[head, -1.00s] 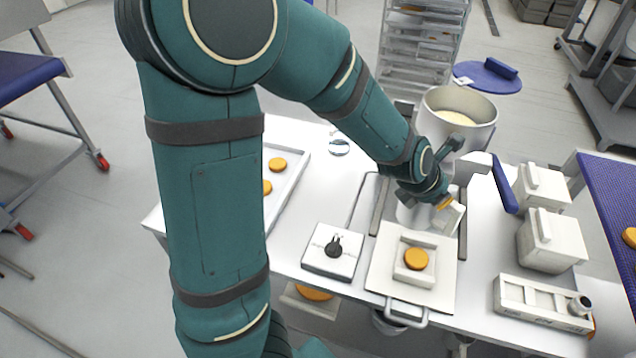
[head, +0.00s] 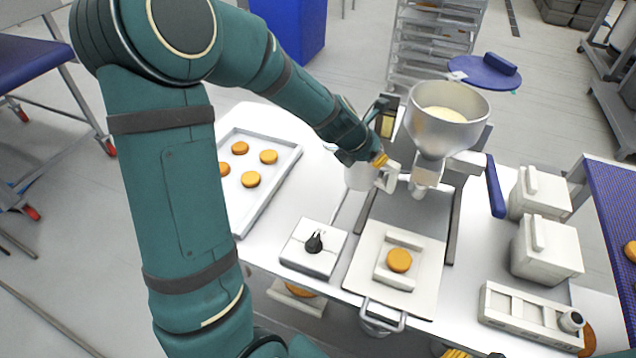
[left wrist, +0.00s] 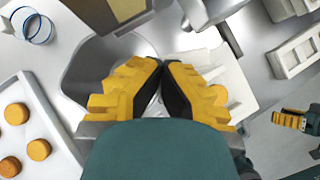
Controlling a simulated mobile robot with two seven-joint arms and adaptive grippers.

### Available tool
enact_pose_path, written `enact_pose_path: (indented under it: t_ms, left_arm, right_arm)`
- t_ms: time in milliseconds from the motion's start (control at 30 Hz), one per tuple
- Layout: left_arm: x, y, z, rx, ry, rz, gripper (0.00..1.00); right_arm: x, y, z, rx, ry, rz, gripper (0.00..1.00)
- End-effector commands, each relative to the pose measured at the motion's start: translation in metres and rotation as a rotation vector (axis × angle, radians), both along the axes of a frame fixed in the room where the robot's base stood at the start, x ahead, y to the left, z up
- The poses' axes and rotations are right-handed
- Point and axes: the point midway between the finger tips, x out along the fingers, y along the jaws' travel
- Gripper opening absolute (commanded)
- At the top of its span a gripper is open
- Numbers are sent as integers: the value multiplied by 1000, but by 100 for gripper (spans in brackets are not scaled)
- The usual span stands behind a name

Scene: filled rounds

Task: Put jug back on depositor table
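The pale grey jug (head: 358,178) is beside the depositor's steel hopper (head: 447,120), to its left, over the white depositor table (head: 330,205). My left gripper (head: 384,165) is at the jug's handle side, its yellow fingers closed together on the handle. In the left wrist view the fingers (left wrist: 165,75) meet in front of the jug's grey wall (left wrist: 90,65), and they cover the handle. I cannot tell whether the jug's base touches the table. My right gripper (left wrist: 302,132) shows at the right edge of the left wrist view, its fingers apart and empty.
A tray with several orange rounds (head: 251,180) lies left of the jug. A knob box (head: 312,248) and a white plate holding one round (head: 399,260) are in front. White lidded boxes (head: 546,247) and a blue paddle (head: 495,186) stand right. The hopper holds pale filling (head: 444,114).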

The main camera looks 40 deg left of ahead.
Motion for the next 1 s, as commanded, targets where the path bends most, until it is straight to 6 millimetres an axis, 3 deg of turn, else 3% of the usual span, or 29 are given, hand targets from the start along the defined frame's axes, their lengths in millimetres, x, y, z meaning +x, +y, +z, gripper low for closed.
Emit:
enact_pose_path:
  t_ms: [200,400,567,833,1000]
  left_arm:
    - [13,83,-20,9,-3,-26,0]
    - [16,145,-24,12,-4,-65,0]
    - [15,161,-27,11,-5,-80,0]
    - [15,162,-67,9,-2,-81,0]
    - [15,161,-80,10,-3,-81,0]
  right_arm:
    - [-5,1,-19,2,11,8,47]
    - [-8,1,-28,4,19,15,47]
    - [-9,2,-32,5,21,17,47]
    - [-7,1,-49,3,14,15,47]
    - [-5,1,-54,3,12,14,47]
